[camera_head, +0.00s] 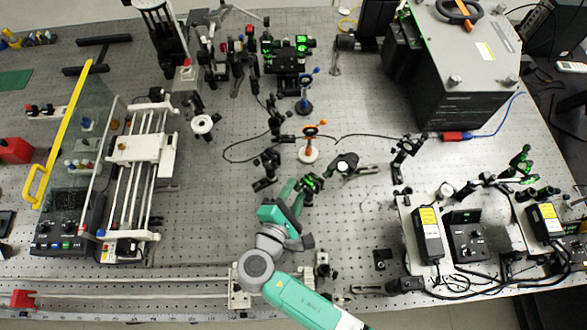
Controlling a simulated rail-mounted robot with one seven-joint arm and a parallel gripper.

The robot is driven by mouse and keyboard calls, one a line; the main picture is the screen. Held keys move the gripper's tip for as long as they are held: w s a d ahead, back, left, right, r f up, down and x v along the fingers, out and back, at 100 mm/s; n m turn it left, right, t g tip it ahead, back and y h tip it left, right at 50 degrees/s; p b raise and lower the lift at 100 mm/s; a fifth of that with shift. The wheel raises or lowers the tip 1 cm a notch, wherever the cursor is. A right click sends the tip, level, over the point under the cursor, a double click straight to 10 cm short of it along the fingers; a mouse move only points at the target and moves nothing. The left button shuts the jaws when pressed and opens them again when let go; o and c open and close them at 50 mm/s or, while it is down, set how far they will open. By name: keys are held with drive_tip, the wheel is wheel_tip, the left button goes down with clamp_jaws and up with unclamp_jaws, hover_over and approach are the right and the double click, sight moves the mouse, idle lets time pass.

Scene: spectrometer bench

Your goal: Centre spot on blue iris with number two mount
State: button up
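The blue iris (305,100) stands upright on a post near the middle of the bench, with its blue lever tilted to the upper right. I cannot make out a spot on it at this size. My gripper (306,186) is at a small black mount (316,181) with a green glow, in front of an orange iris (310,142). The fingers are too small and overlapped to tell whether they are open or touching its knobs. Other black mounts (267,163) stand nearby. No number shows on any mount, so I cannot tell which is number two.
A pale round-topped mount (346,163) stands right of my gripper. A dark cable (238,151) curves across the bench. A glass-sided rail unit (125,150) is at left, a large grey box (460,70) at back right, and controllers (467,238) at right. Bare perforated bench lies left of my gripper.

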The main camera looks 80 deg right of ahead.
clamp_jaws()
drive_tip(key=m+b, duration=0.1)
drive_tip(key=m+h+b, duration=0.1)
drive_tip(key=m+b, duration=0.1)
drive_tip(key=m+t+h+b, duration=0.1)
drive_tip(key=b, duration=0.1)
drive_tip(key=shift+f, duration=0.3)
idle(0.3)
drive_tip(key=shift+r+m, duration=0.1)
drive_tip(key=shift+m, duration=0.3)
